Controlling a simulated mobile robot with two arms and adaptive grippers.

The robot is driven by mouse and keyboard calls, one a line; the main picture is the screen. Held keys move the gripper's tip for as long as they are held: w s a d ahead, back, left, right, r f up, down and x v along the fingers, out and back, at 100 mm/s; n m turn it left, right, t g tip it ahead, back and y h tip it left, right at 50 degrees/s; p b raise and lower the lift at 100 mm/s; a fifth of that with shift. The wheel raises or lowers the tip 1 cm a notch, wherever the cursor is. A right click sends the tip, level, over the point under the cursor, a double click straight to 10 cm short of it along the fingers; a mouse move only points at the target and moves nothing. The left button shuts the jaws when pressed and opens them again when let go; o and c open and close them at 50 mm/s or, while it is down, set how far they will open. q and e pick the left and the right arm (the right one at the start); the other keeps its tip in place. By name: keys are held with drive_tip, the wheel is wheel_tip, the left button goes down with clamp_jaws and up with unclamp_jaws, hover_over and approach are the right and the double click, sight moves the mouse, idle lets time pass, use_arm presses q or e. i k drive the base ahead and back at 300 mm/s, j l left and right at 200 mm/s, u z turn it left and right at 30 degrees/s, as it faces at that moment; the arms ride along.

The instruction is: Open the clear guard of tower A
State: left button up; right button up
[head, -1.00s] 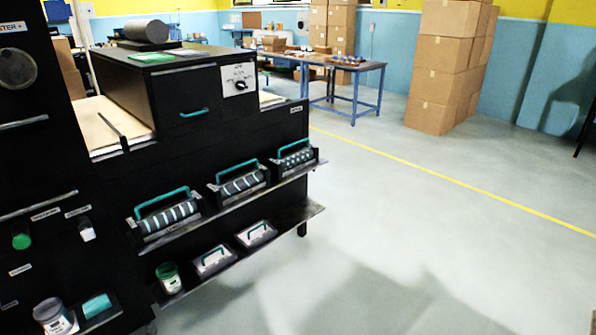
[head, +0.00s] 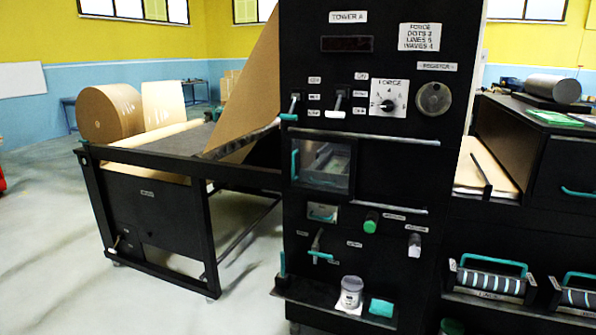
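Tower A (head: 380,75) is a black upright cabinet in the middle of the head view, with a white "TOWER A" label near its top. Its clear guard (head: 322,172) is a see-through panel at mid-height, on the tower's left part. It looks closed over a recess, where a pale part shows dimly behind it. A teal vertical handle (head: 294,163) is at the guard's left edge. Neither of my grippers shows in the view.
Above the guard are two switches, a FORCE dial (head: 388,105) and a round register knob (head: 433,99). A low shelf holds a jar (head: 350,292) and a teal cloth (head: 381,307). A kraft roll (head: 110,113) stands on the left. Floor in the left foreground is clear.

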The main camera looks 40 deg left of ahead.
sight(289, 155)
drive_tip(key=u, duration=1.1)
